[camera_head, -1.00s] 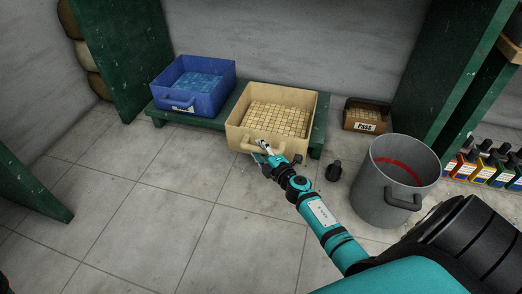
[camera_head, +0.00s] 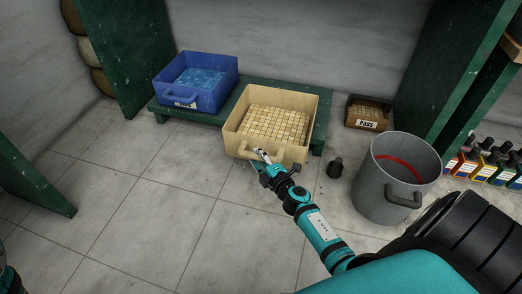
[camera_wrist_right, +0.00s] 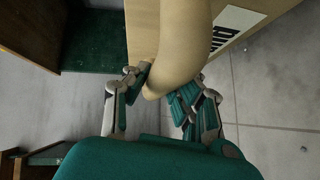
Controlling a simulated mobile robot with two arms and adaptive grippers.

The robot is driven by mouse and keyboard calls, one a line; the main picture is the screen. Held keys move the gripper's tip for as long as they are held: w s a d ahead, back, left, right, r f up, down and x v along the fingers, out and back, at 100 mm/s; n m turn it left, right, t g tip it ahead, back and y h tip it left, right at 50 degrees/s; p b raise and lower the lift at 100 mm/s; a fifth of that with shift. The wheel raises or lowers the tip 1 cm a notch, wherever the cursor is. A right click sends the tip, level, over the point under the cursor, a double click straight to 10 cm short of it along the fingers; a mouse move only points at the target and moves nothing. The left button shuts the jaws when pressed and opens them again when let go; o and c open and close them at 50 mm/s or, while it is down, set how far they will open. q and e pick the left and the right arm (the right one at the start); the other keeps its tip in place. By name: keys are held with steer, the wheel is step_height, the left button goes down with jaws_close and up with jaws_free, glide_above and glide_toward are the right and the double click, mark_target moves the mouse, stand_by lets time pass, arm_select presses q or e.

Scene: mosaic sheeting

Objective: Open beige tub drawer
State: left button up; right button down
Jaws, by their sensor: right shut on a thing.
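The beige tub (camera_head: 235,115) holds a layer of beige mosaic tiles and sits on a low green platform, its front part past the platform's front edge. Its curved handle (camera_head: 284,154) is on the front wall. My right gripper (camera_head: 262,156) is at the left part of this handle. In the right wrist view the gripper's fingers (camera_wrist_right: 160,92) are closed around the thick beige handle (camera_wrist_right: 180,40), one on each side. A white label (camera_wrist_right: 235,25) shows on the tub's front there.
A blue tub (camera_head: 205,98) with blue tiles stands on the green platform (camera_head: 245,97) to the left. A grey bucket (camera_head: 385,190), a small dark bottle (camera_head: 335,168) and a small "Pass" box (camera_head: 367,124) stand to the right. The floor at front left is clear.

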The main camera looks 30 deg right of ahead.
steer(key=c, duration=1.5)
jaws_free()
steer(key=o, duration=0.4)
steer(key=shift+s, duration=0.4)
steer(key=s, duration=0.3)
steer(key=s+r, duration=0.1)
steer(key=s, duration=0.7)
steer(key=shift+a+r, duration=0.4)
